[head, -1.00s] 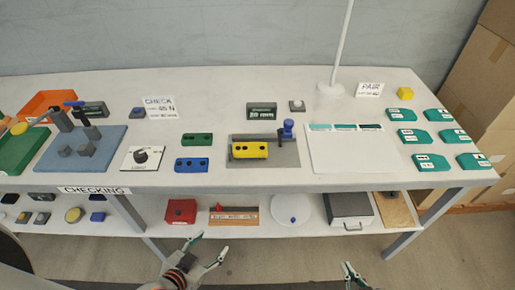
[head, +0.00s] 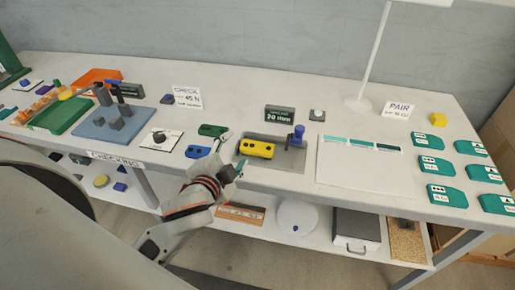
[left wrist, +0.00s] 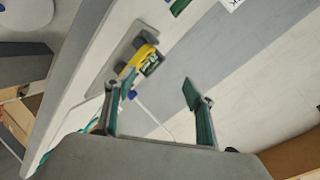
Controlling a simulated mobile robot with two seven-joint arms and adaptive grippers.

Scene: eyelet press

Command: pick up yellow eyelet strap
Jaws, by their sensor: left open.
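The yellow eyelet strap (head: 256,149) is a block with dark holes, lying on a grey plate (head: 270,165) near the table's front edge. In the left wrist view the yellow strap (left wrist: 143,53) shows beyond the fingers, toward the upper left. My left gripper (head: 232,153) is open and just left of the strap, apart from it as far as I can tell. In the left wrist view nothing sits between the left gripper's fingers (left wrist: 160,90). My right gripper is not in view.
A blue block (head: 198,152) and a green block (head: 213,130) lie left of the strap, close to my left gripper. A blue-topped post (head: 298,134) stands at the plate's right end. A white sheet (head: 350,168) lies to the right.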

